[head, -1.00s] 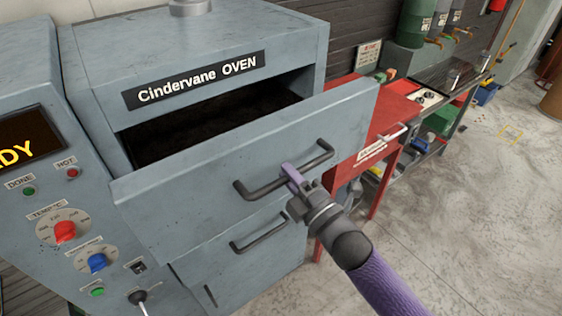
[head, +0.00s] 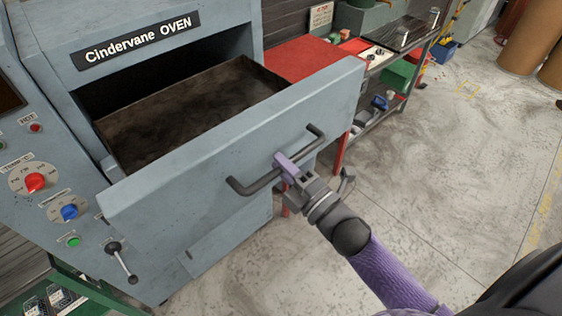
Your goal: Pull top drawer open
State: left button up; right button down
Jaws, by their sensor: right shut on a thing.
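The top drawer (head: 232,135) of the grey-blue Cindervane oven (head: 60,30) stands well out of the body. Its dark brown inside (head: 190,110) shows and looks empty. A dark bar handle (head: 252,184) runs across the drawer front. My right gripper (head: 287,168), with purple fingers, is shut on the middle of this handle. My right arm comes in from the lower right. My left gripper is not in view.
A control panel with a red knob (head: 35,182) and a blue knob (head: 69,212) is at the left. A red table (head: 300,58) and a metal shelf unit stand behind the drawer. The concrete floor (head: 450,170) at the right is clear.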

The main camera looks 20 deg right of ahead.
jog(key=c, duration=0.6)
grip_release()
jog(key=b+v, duration=0.1)
jog(key=v, duration=0.9)
jog(key=shift+b, duration=0.35)
